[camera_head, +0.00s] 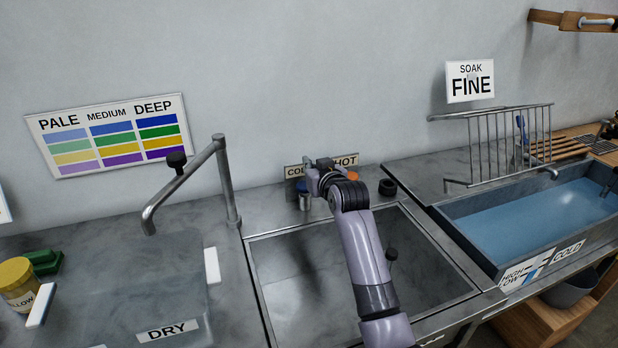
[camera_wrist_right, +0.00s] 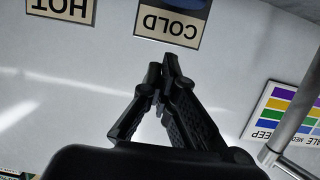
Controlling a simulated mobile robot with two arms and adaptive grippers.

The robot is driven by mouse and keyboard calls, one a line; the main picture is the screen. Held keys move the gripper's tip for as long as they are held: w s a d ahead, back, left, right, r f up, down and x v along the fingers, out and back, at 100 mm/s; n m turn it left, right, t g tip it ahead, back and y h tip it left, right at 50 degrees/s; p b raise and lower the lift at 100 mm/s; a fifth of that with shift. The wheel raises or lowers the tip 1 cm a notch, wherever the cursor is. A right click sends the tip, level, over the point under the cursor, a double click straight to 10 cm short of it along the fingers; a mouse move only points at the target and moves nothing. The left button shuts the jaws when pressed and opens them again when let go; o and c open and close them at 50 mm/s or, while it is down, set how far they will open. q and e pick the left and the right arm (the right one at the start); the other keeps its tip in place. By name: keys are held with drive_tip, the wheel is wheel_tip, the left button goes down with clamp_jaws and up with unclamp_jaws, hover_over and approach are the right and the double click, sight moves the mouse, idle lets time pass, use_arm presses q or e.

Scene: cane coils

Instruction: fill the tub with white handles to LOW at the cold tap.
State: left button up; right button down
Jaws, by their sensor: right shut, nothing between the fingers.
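The tub with white handles (camera_head: 185,245) stands at the lower left in the head view, with a DRY label on its front. One white handle (camera_head: 211,265) is on its right side and another (camera_head: 40,305) on its left. A metal spout (camera_head: 150,218) hangs over its far part; I see no water stream. My right gripper (camera_head: 318,170) is shut and empty at the back of the sink, by the blue cold tap (camera_head: 303,185). The wrist view shows its closed fingers (camera_wrist_right: 163,75) just below the COLD sign (camera_wrist_right: 168,25). Whether they touch the tap is unclear. My left gripper is out of view.
An orange hot tap (camera_head: 352,177) is right of the cold one. The empty-looking sink (camera_head: 290,270) lies under my right arm. A blue-filled trough (camera_head: 480,245) with HIGH, LOW and COLD marks is at right. A yellow-lidded jar (camera_head: 17,285) stands left of the tub.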

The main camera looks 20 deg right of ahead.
drive_tip(key=f, duration=0.1)
drive_tip(key=w+f, duration=0.1)
drive_tip(key=f, duration=0.1)
drive_tip(key=shift+f, duration=0.65)
drive_tip(key=shift+f, duration=1)
idle(6.0)
